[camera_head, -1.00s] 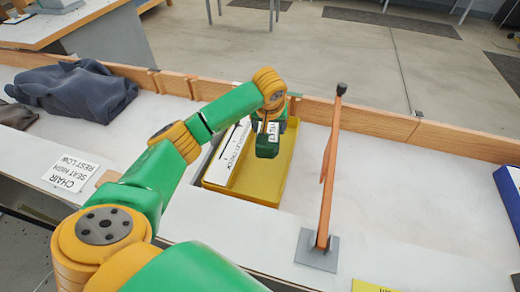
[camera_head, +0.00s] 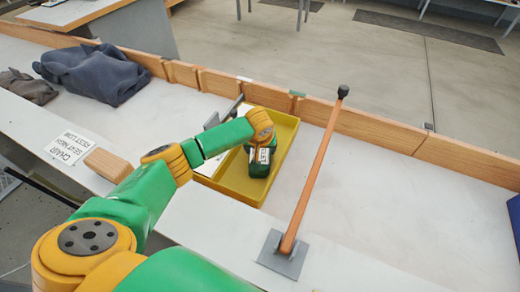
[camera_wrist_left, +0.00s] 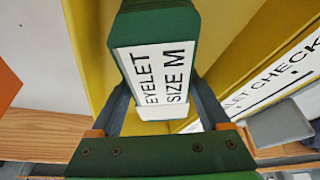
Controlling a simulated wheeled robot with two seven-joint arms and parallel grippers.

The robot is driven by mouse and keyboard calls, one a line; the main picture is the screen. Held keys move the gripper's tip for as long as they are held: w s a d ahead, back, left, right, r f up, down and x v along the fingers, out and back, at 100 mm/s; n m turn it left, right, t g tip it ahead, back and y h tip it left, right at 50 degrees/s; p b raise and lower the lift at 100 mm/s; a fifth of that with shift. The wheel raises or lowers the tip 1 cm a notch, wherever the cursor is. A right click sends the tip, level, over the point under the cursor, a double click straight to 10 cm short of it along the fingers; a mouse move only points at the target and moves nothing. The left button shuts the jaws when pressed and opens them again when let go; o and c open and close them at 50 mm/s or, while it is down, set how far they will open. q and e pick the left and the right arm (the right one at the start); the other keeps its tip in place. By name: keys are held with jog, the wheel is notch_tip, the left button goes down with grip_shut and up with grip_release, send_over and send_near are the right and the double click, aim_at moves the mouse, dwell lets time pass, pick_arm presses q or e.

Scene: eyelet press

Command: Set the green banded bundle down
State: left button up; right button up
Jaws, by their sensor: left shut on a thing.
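The green banded bundle (camera_head: 260,161) has a white label and white band. In the left wrist view the bundle (camera_wrist_left: 158,22) reads EYELET SIZE M. My left gripper (camera_head: 261,145) is shut on it, with one finger on each side in the left wrist view (camera_wrist_left: 160,100). In the head view the bundle is over the yellow tray (camera_head: 292,125), within its outline. I cannot tell whether it touches the tray floor. My right gripper is not in view.
A white EYELET CHECK card (camera_wrist_left: 280,78) is at the tray's side. An orange bar (camera_head: 314,175) on a grey plate (camera_head: 284,256) leans right of the tray. Dark cloth (camera_head: 95,72) lies at the left. A wooden edge (camera_head: 375,128) runs along the back. The bench right of the bar is clear.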

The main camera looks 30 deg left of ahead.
pick_arm(q)
jog(key=o, duration=1.6)
jog(key=shift+s, duration=0.1)
jog(key=shift+c, duration=0.2)
jog(key=shift+r, duration=0.4)
jog(key=p+v, duration=0.2)
jog(key=v, duration=0.9)
jog(key=shift+s+r+p, duration=0.15)
jog(key=shift+s+p, duration=0.05)
jog(key=shift+p, duration=0.1)
